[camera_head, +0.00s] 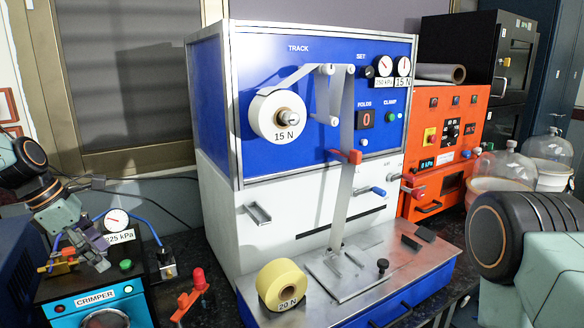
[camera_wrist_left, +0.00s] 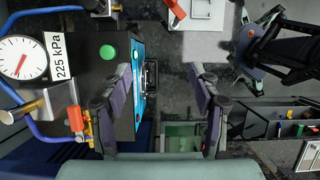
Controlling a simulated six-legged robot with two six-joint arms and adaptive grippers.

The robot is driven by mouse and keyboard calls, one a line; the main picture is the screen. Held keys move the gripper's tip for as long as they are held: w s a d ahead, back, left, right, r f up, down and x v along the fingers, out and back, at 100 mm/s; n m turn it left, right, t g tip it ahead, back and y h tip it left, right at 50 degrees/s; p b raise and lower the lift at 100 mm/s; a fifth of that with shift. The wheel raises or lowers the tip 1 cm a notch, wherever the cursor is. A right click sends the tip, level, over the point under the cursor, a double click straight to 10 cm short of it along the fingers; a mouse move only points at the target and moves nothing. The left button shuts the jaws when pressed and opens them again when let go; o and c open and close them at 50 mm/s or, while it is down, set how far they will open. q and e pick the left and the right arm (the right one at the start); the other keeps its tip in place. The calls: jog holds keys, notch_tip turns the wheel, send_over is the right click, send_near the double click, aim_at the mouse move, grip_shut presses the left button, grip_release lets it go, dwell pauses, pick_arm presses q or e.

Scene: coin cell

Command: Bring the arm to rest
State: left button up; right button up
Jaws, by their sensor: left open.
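My left gripper (camera_head: 92,250) is at the left of the head view, above the crimper (camera_head: 97,297) and beside its 225 kPa gauge (camera_head: 116,222). In the left wrist view its two fingers (camera_wrist_left: 160,82) are spread well apart with nothing between them. The left arm is bent and comes in from the left edge. Part of my right arm (camera_head: 525,235) shows at the right edge; its gripper is not in view.
A blue and white track machine (camera_head: 212,110) stands in the middle, with a yellow 20 N roll (camera_head: 281,285) on its base. An orange unit (camera_head: 450,95) and glass jars (camera_head: 508,168) stand at the right. A red-handled tool (camera_head: 190,299) lies beside the crimper.

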pick_arm(q)
jog(key=s+d+f+m+y, duration=0.1)
jog(key=s+d+f+m, duration=0.3)
jog(key=f, duration=0.4)
jog(key=s+d+f+m+g, duration=0.1)
jog(key=s+d+f+m, duration=0.25)
jog(key=f, duration=0.45)
jog(key=s+d+f+m+y, duration=0.1)
jog(key=s+d+f+m, duration=0.35)
jog(key=f, duration=0.35)
jog(key=s+d+f+m+g+y, duration=0.1)
jog(key=s+d+f+m, duration=0.35)
jog(key=s, duration=0.85)
jog(key=s+d+f+m+g+y, duration=0.1)
jog(key=s+f+m, duration=0.1)
jog(key=s+m, duration=0.85)
notch_tip(320, 180, down, 13)
jog(key=s+n+b, duration=0.2)
jog(key=b, duration=1.1)
jog(key=shift+s+n+t, duration=0.15)
jog(key=shift+n+t, duration=0.15)
jog(key=shift+n, duration=0.1)
pick_arm(e)
notch_tip(320, 180, down, 14)
jog(key=shift+s+r, duration=0.2)
jog(key=shift+r, duration=0.05)
